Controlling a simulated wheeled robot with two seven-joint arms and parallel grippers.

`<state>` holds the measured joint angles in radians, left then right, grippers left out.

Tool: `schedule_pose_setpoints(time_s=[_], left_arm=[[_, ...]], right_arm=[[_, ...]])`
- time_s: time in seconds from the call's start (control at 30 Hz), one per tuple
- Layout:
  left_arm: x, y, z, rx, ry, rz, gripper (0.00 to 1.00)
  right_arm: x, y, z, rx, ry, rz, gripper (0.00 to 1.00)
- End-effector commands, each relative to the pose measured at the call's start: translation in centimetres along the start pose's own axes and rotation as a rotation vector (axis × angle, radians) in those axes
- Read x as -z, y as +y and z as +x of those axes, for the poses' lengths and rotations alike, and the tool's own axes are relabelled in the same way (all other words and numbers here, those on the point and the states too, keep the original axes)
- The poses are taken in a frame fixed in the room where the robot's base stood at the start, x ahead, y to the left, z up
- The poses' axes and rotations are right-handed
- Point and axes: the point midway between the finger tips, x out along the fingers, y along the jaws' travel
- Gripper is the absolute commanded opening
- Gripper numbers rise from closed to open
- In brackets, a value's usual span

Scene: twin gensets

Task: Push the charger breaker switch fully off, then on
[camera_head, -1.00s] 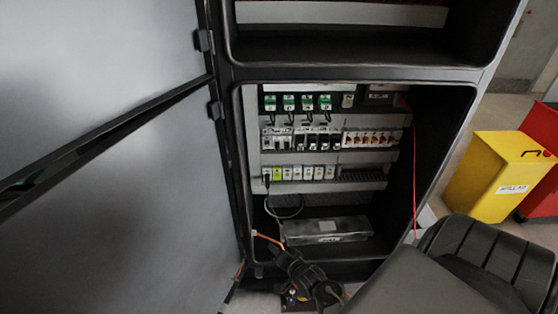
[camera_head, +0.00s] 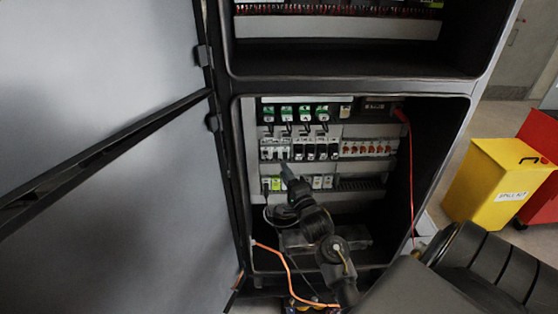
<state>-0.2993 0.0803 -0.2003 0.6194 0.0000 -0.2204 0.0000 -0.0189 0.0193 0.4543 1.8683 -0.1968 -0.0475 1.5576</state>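The open cabinet holds a row of breakers (camera_head: 302,150) on its middle rail, with white breakers at the left, black ones in the middle and red-marked ones at the right. Which of them is the charger breaker cannot be told at this size. My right gripper (camera_head: 284,167) is raised inside the cabinet, its tip just below the left part of this row. Whether it touches a switch cannot be told. Its fingers look close together, but they are too small to tell open from shut. My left gripper is not in view.
Green-topped modules (camera_head: 304,114) sit above the breakers; a lower row of modules (camera_head: 322,182) is partly hidden by my arm. The cabinet door (camera_head: 110,130) stands open at left. An orange cable (camera_head: 285,262) hangs at the bottom. A yellow bin (camera_head: 492,185) stands at right.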

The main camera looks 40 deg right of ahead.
Motion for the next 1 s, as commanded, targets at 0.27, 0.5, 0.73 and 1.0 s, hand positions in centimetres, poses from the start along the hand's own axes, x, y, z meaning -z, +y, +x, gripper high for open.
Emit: schedule_pose_setpoints(time_s=[0.27, 0.5, 0.73, 1.0], left_arm=[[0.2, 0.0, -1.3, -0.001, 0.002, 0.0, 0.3], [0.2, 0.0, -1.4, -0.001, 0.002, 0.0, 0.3], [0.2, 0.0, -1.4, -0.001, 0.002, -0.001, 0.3], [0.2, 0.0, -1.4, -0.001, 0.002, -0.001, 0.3]], right_arm=[[0.0, -0.1, 4.3, 0.0, 0.0, 0.0, 0.3], [0.0, 0.0, 5.2, 0.0, 0.0, -0.001, 0.3], [0.0, 0.1, 5.2, -0.001, 0.0, -0.001, 0.26], [0.0, 0.1, 5.2, -0.001, 0.0, -0.001, 0.0]])
